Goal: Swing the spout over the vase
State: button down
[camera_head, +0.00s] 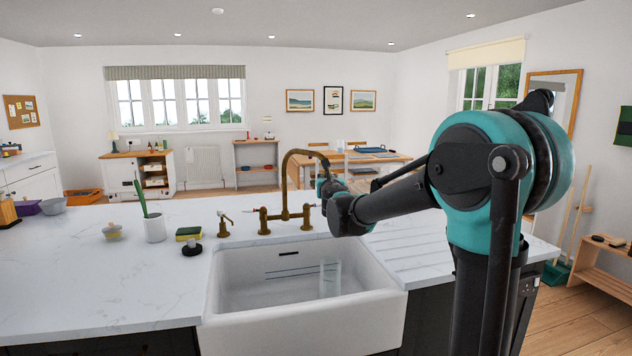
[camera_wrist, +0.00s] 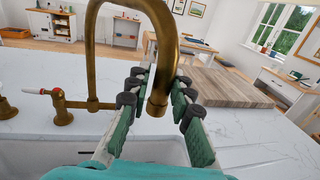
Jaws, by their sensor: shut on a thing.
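The brass spout (camera_head: 304,153) rises from the bridge tap behind the sink and arches to the right. In the wrist view the spout (camera_wrist: 171,45) comes down between my fingers. My gripper (camera_wrist: 158,98) is shut on the spout near its outlet, with a finger on each side. In the head view my gripper (camera_head: 328,187) is partly hidden by my arm. The clear glass vase (camera_head: 330,279) stands upright in the sink, at its right half. The spout's end appears above the vase in the head view, but I cannot tell whether it is directly over it.
The white sink (camera_head: 240,300) is otherwise empty. The tap's handles (camera_head: 264,220) flank the spout's base. A soap dispenser (camera_head: 224,223), sponge (camera_head: 188,233) and white cup with a green brush (camera_head: 154,227) stand left. A wooden board (camera_wrist: 225,85) lies beyond my gripper.

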jog(key=shift+w+d, duration=1)
jog(key=c, duration=1.4)
grip_release()
jog(key=shift+s+d+r, duration=0.1)
jog(key=shift+r, duration=0.05)
jog(key=shift+s, duration=0.1)
jog(key=s, duration=1.1)
jog(key=shift+s+d, duration=0.4)
